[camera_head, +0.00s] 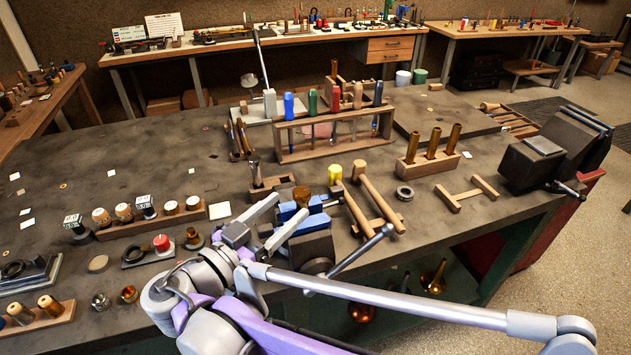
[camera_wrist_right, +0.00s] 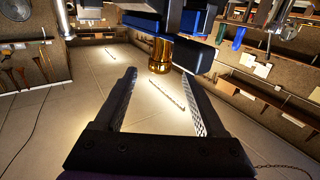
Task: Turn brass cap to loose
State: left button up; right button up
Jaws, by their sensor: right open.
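The brass cap (camera_head: 302,194) stands up at the blue-jawed vise (camera_head: 312,226) near the front edge of the bench. My right gripper (camera_head: 292,207) is open, with its two fingers pointing toward the cap from the front left. In the right wrist view the gold cap (camera_wrist_right: 160,55) shows just ahead of and between the open fingertips (camera_wrist_right: 160,73), with the blue vise jaws (camera_wrist_right: 195,22) behind it. The fingers look clear of the cap; the exact gap is hard to judge. My left gripper is not in view.
A wooden rack of coloured-handled tools (camera_head: 335,128) stands behind the vise. A yellow piece (camera_head: 335,173), a wooden mallet (camera_head: 383,205) and a block of brass tubes (camera_head: 428,160) are to the right. A row of knobs on a strip (camera_head: 183,217) lies left. The back left bench is mostly clear.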

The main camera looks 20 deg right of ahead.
aim_at(308, 189)
jog(key=x, duration=0.9)
grip_shut()
